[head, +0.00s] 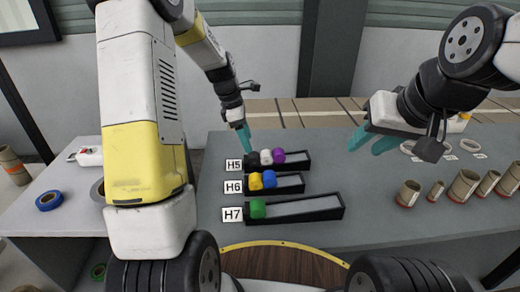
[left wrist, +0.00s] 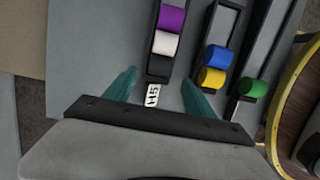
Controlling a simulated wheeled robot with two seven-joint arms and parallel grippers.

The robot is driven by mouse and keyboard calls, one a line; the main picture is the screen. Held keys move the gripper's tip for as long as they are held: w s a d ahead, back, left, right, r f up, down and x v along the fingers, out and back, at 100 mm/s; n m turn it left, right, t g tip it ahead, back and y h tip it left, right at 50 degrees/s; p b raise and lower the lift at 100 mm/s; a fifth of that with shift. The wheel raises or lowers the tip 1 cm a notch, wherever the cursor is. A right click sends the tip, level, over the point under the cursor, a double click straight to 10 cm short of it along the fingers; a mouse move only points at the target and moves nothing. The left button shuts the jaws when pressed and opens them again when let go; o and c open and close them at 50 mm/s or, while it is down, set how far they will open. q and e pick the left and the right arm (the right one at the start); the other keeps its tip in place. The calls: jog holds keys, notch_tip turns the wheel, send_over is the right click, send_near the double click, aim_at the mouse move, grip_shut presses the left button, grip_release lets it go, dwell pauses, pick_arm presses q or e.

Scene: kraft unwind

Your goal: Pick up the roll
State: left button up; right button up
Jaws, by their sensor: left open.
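Several coloured rolls lie in three black trays. Tray H5 (head: 300,166) holds a black roll (head: 254,158), a white roll (head: 266,157) and a purple roll (head: 279,156). Tray H6 (head: 292,186) holds a yellow roll (head: 256,181) and a blue roll (head: 269,179). Tray H7 (head: 318,206) holds a green roll (head: 258,209). My left gripper (head: 244,138) is open at the label end of tray H5. In the left wrist view its fingers (left wrist: 160,77) point toward the black roll (left wrist: 158,68), one either side of it in the picture. My right gripper (head: 371,142) is open and empty, right of the trays.
Several brown cardboard cores (head: 463,186) stand at the right of the grey table (head: 370,190). White rings (head: 447,149) lie behind them. A blue tape roll (head: 48,201) lies on the left side table. The table between trays and cores is clear.

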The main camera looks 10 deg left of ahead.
aim_at(253, 155)
pick_arm(q)
jog(key=x, duration=0.7)
jog(key=shift+f, duration=0.3)
grip_shut()
